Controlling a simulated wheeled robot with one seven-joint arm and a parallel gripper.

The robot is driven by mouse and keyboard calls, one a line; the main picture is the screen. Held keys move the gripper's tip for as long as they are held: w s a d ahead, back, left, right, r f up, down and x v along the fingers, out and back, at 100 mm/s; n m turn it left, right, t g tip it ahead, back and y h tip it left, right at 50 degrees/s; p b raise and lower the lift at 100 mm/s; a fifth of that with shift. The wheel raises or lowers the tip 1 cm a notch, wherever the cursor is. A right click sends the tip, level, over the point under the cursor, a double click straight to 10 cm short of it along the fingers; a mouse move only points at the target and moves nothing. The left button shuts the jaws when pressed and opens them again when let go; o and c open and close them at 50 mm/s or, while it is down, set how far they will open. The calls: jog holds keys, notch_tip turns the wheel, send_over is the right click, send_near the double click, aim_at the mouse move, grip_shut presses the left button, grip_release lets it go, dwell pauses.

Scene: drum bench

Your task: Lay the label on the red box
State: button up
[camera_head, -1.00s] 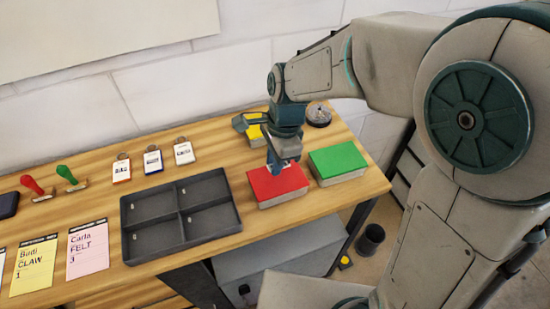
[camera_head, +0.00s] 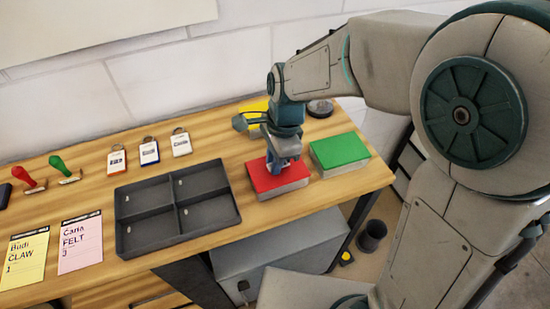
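The red box (camera_head: 292,179) sits near the front edge of the bench, its red top up and pale sides below. My gripper (camera_head: 276,172) points down over the left part of the red top, at or very close to the surface. I cannot tell if it touches. The fingers are small and partly hidden by the wrist, so their opening is unclear. No label can be made out on the red top or between the fingers; the gripper hides part of the top.
A green box (camera_head: 340,151) stands just right of the red one. A dark four-compartment tray (camera_head: 123,222) lies to the left. Behind are several badge tags (camera_head: 149,153), a yellow item (camera_head: 254,106) and a round dark dish (camera_head: 320,108). Two stamps (camera_head: 62,167) and note cards (camera_head: 80,243) lie left.

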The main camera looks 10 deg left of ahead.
jog(key=o, duration=0.4)
jog(key=shift+o, duration=0.2)
notch_tip(320, 180, up, 19)
jog(key=d+p, duration=0.2)
jog(key=p, duration=0.2)
jog(key=shift+w+f+p, duration=0.15)
jog(key=shift+w+p, duration=0.2)
jog(key=shift+w, duration=0.1)
dwell(0.8)
jog(key=s+d+f+n+t, duration=0.1)
jog(key=s+d+f+n, duration=0.1)
jog(key=d+n, duration=0.2)
jog(key=s+d+f+n+t+h, duration=0.1)
jog(key=s+d+f+n, duration=0.1)
jog(key=d, duration=0.8)
jog(key=s+d+f+n+t, duration=0.2)
jog(key=s+d+n, duration=0.2)
jog(key=d, duration=0.3)
jog(key=shift+s+d+n+h, duration=0.2)
jog(key=shift+d+n+h, duration=0.1)
jog(key=shift+n, duration=0.5)
